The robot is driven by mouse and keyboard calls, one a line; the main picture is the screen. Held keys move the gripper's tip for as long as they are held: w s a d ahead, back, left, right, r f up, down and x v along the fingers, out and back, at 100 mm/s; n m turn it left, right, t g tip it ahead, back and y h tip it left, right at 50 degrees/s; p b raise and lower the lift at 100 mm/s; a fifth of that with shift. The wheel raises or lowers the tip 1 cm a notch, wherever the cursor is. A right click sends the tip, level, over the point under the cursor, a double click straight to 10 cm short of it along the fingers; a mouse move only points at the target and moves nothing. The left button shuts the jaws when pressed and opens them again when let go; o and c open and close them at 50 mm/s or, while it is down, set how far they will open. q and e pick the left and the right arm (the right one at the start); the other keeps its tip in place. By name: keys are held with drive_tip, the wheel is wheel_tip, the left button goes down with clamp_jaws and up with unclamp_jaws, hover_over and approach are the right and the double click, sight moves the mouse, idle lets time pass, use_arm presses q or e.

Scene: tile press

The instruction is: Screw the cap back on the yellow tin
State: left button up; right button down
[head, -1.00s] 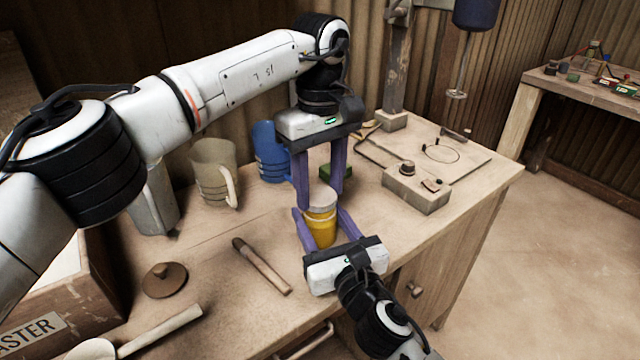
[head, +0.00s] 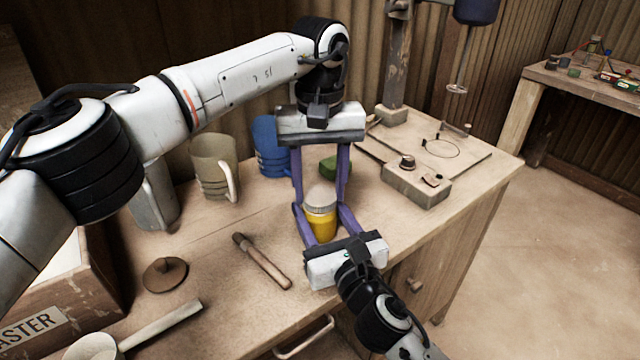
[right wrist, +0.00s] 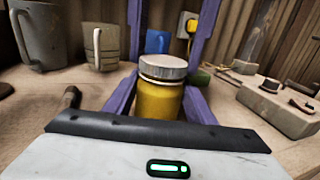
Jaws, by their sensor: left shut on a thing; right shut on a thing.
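The yellow tin (head: 322,230) stands upright near the bench's front edge, with a grey cap (head: 320,195) on its top. In the right wrist view the tin (right wrist: 160,100) is in the middle and the cap (right wrist: 163,67) looks level on it. My left gripper (head: 320,200) reaches down from above and is shut on the cap, one finger on each side. My right gripper (head: 321,213) comes from the front and is shut on the tin's body. The threads are hidden under the cap.
A beige mug (head: 211,165), a blue mug (head: 268,148) and a grey jug (head: 152,200) stand at the back left. A wooden-handled tool (head: 262,262) and a brown lid (head: 165,274) lie left of the tin. A switch box (head: 415,185) stands to the right.

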use_arm(q)
drive_tip(key=m, duration=0.7)
drive_tip(key=o, duration=1)
drive_tip(key=shift+r, duration=0.15)
wheel_tip(320, 180, up, 4)
drive_tip(key=shift+r, duration=0.15)
drive_tip(key=shift+c, duration=0.2)
